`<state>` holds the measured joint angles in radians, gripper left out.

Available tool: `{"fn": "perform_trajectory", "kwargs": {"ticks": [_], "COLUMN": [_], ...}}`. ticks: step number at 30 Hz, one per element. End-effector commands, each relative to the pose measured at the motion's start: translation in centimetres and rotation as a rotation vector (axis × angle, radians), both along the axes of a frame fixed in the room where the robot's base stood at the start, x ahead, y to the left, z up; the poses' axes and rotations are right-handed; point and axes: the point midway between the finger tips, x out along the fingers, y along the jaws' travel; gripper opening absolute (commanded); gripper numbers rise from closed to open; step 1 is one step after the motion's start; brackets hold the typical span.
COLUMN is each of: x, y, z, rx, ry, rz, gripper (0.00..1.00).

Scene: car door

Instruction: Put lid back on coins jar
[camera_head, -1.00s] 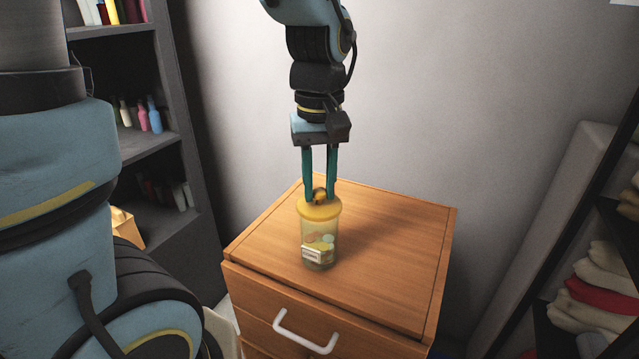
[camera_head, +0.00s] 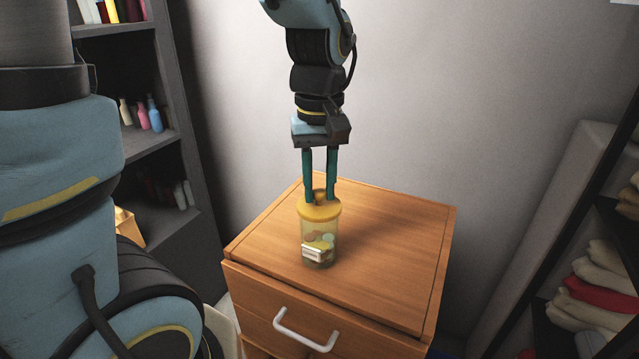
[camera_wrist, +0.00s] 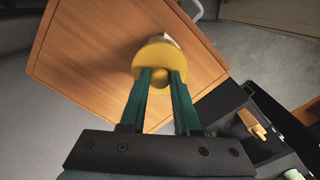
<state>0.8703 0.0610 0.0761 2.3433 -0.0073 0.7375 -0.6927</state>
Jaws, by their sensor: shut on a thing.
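The coins jar (camera_head: 318,240) is a clear jar with coins and a white label on its front. It stands upright on top of the wooden cabinet (camera_head: 395,240). The round yellow lid (camera_head: 319,212) sits at the jar's mouth, roughly level; I cannot tell whether it is fully seated. My gripper (camera_head: 320,198) points straight down with its green fingers shut on the lid's knob. In the wrist view the lid (camera_wrist: 157,56) covers most of the jar, and the fingertips (camera_wrist: 159,74) are at the knob.
The cabinet top around the jar is clear. A white drawer handle (camera_head: 305,330) is on the cabinet front. A dark shelf with bottles (camera_head: 153,113) stands at the left, and a rack with folded cloths (camera_head: 590,290) at the right. A pale wall is behind.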

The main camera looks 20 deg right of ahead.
Motion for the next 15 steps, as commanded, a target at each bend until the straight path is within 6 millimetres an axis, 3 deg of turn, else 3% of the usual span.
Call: {"fn": "perform_trajectory", "kwargs": {"ticks": [11, 12, 15], "x": [0.01, 0.01, 0.01], "y": [-0.01, -0.01, -0.01], "z": [0.00, 0.00, 0.00], "rx": [0.000, 0.000, 0.000], "ry": [0.000, 0.000, 0.000], "rz": [0.000, 0.000, 0.000], "gripper": [0.00, 0.34, 0.45]}}
